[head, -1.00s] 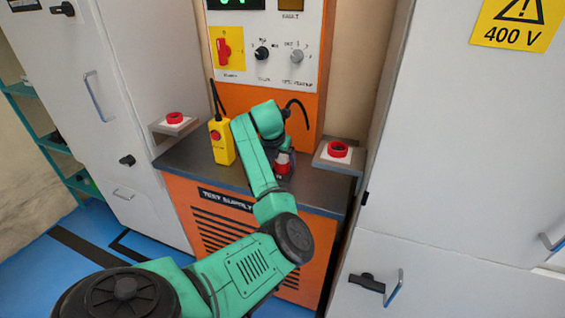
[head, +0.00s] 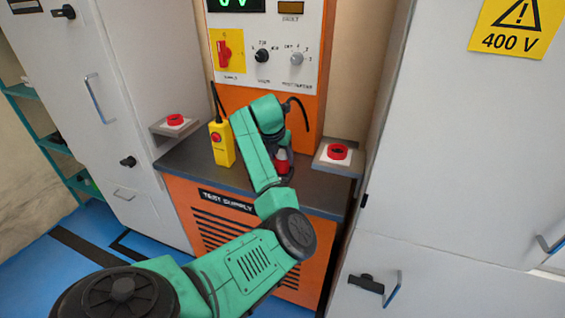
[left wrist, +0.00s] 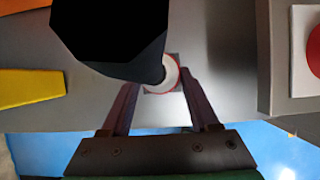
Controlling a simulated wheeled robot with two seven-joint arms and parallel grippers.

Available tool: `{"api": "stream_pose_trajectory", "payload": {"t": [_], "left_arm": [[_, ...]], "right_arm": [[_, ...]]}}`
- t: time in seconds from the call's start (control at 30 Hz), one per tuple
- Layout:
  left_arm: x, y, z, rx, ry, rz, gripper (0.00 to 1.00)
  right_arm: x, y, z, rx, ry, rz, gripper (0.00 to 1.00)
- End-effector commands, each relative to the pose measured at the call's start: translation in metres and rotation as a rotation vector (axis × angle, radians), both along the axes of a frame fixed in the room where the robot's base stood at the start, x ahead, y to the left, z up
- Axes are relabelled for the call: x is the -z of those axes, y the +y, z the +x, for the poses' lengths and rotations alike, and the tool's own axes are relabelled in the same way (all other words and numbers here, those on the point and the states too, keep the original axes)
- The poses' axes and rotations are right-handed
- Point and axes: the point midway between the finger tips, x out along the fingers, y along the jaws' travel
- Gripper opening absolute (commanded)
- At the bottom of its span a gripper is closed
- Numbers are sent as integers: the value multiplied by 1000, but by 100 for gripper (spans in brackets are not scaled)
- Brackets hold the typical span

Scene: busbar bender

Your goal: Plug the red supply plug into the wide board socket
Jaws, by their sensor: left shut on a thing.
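The red supply plug (head: 282,164) is at my left gripper, upright over the grey bench top, partly hidden by my wrist. In the left wrist view my left gripper (left wrist: 159,82) has its fingers on both sides of a white and red round part of the plug (left wrist: 172,80). A large black shape covers the upper part of that view and hides much of the plug. The wide board socket cannot be made out, and I cannot tell whether the plug touches anything below. My right gripper is not in view.
A yellow control box (head: 222,143) stands left of my wrist. Red buttons sit on side shelves, left (head: 175,121) and right (head: 338,152). The orange panel with knobs (head: 265,60) rises behind. Grey cabinets (head: 470,160) flank the bench (head: 205,165).

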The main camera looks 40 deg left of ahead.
Motion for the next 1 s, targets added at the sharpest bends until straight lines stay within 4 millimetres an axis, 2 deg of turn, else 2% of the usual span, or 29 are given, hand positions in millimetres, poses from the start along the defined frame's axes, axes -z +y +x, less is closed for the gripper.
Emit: {"api": "stream_pose_trajectory", "payload": {"t": [0.2,0.57,1.0], "left_arm": [[-9,0,0,0,-1,1,0],[-12,0,0,0,-1,0,0],[-61,0,0,1,-2,1,0]], "right_arm": [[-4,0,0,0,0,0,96],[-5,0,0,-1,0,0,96],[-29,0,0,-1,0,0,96]]}}
